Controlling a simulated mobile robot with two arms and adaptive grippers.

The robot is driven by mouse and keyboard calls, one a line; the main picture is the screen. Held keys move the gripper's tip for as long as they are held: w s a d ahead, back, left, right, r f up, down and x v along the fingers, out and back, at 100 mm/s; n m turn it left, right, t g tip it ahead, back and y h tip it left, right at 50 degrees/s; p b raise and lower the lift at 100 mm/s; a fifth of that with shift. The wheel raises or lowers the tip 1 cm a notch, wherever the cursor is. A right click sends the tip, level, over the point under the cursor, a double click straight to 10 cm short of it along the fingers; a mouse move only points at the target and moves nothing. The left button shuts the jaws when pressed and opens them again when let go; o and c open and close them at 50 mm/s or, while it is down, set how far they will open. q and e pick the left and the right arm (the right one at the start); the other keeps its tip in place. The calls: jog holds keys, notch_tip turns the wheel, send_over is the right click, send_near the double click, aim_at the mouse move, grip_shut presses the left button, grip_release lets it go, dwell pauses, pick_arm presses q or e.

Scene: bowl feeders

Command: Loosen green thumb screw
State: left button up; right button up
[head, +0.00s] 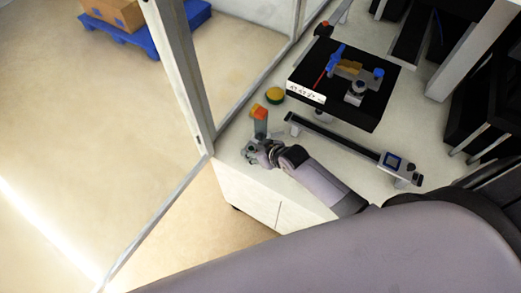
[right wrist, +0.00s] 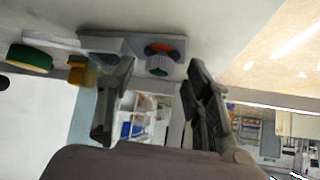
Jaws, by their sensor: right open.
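The green thumb screw (right wrist: 158,66) shows in the right wrist view as a grey ribbed knob with a green face, on a grey bracket (right wrist: 176,44). An orange-red piece (right wrist: 161,48) sits right behind it. My right gripper (right wrist: 156,98) is open, with its two fingers apart on either side of the knob in the picture. I cannot tell whether they touch it. My left gripper is not in view.
A black bar (head: 335,138) and a black platform (head: 365,105) with a blue-and-orange fixture lie to the right. A frame post (head: 183,75) and glass panel stand left of the table edge.

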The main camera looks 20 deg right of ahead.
jog(key=v, duration=1.1)
jog(key=shift+s+r, duration=0.25)
jog(key=shift+d, duration=0.1)
